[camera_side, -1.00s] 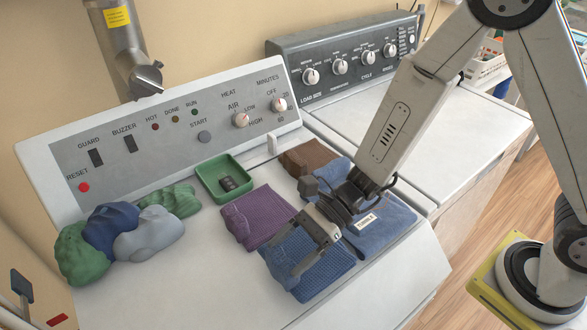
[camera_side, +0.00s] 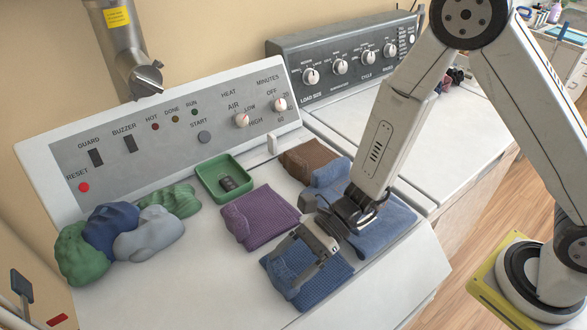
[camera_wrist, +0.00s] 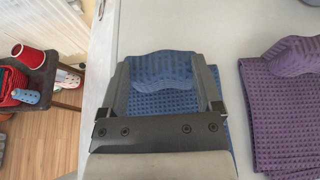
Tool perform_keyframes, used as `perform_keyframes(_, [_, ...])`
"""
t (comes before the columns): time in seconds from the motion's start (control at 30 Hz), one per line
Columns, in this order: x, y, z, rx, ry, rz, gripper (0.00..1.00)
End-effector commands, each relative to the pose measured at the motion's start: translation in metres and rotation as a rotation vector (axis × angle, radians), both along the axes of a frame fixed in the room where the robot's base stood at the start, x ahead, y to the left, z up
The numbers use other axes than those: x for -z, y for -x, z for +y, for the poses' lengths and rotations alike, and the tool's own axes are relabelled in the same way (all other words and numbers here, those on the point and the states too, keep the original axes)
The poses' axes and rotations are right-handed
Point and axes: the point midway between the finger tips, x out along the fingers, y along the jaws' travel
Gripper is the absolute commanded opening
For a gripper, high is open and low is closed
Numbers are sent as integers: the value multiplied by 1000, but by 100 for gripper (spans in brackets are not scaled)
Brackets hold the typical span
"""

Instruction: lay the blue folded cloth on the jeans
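The blue folded cloth (camera_side: 325,278), waffle-textured with a raised fold, lies flat on the white machine top at the front. It also shows in the wrist view (camera_wrist: 165,70). My gripper (camera_side: 281,272) is over this cloth, pointing down-left. In the wrist view my gripper's fingers (camera_wrist: 164,78) stand wide apart, one on each side of the raised fold, with narrow gaps. The jeans (camera_side: 390,226), folded blue denim, lie just right of the cloth. My wrist hides part of them. Whether the fingertips touch the cloth is unclear.
A purple folded cloth (camera_side: 262,217) lies close behind-left of the blue one. A brown cloth (camera_side: 308,158) and a green tray (camera_side: 221,170) with a dark item are farther back. Crumpled green, blue and grey cloths (camera_side: 150,238) lie left. The front-left machine top is clear.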

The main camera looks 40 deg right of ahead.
Motion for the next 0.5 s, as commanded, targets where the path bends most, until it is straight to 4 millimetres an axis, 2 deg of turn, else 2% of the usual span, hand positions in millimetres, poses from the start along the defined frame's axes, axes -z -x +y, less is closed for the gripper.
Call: perform_keyframes(0.5, [-4,0,-2,1,1,0,100])
